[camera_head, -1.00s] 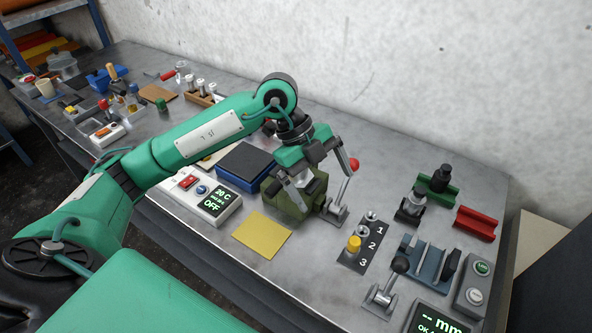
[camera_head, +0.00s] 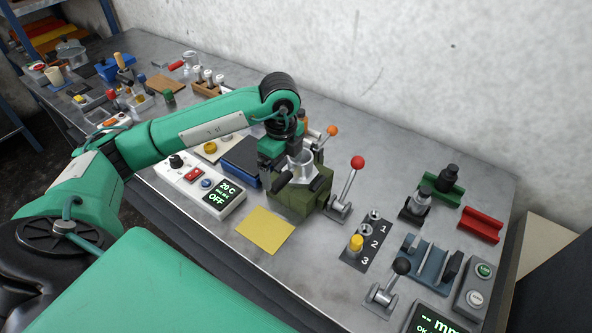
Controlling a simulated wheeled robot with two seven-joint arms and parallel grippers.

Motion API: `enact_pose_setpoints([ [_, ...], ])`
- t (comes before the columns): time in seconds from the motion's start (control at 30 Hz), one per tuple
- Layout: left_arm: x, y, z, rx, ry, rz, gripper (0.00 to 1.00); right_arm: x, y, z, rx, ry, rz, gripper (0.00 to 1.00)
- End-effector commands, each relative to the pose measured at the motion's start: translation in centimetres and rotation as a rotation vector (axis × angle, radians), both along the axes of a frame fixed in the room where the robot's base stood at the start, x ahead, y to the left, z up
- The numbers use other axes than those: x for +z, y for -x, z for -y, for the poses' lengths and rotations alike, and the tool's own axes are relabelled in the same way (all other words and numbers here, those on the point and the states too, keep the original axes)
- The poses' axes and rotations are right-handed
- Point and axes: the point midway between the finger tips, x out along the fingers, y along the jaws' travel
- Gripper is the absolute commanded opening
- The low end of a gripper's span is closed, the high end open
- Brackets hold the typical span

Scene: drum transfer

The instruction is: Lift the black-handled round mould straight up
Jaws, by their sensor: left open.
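A silver round mould (camera_head: 301,168) stands in the top of an olive-green block (camera_head: 290,203) near the middle of the bench. Dark bars at its near side look like its black handles (camera_head: 320,183), but the gripper lies close and I cannot separate them fully. My left gripper (camera_head: 277,176) is open, pointing down at the left and back side of the mould. Its far finger is partly hidden, and I cannot tell whether it touches the mould. My right gripper is not in view.
A red-knobbed lever (camera_head: 357,163) stands right of the block and an orange-knobbed lever (camera_head: 332,131) behind it. A yellow sheet (camera_head: 265,231) lies in front. A white control box (camera_head: 200,187) and a blue block (camera_head: 241,160) are at left.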

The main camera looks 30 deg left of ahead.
Motion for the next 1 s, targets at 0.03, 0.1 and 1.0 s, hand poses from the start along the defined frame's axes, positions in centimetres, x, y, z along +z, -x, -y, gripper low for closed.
enact_pose_setpoints([
  [0.03, -0.2, 0.0, 0.0, 0.000, 0.000, 0.000, 1.00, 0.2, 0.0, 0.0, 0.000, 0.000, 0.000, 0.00],
  [0.1, -0.6, 0.0, -0.1, 0.000, 0.001, -0.002, 1.00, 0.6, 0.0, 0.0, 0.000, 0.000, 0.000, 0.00],
  [1.0, -5.2, -0.1, -0.3, -0.001, 0.002, 0.003, 0.46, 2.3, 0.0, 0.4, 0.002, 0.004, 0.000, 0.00],
])
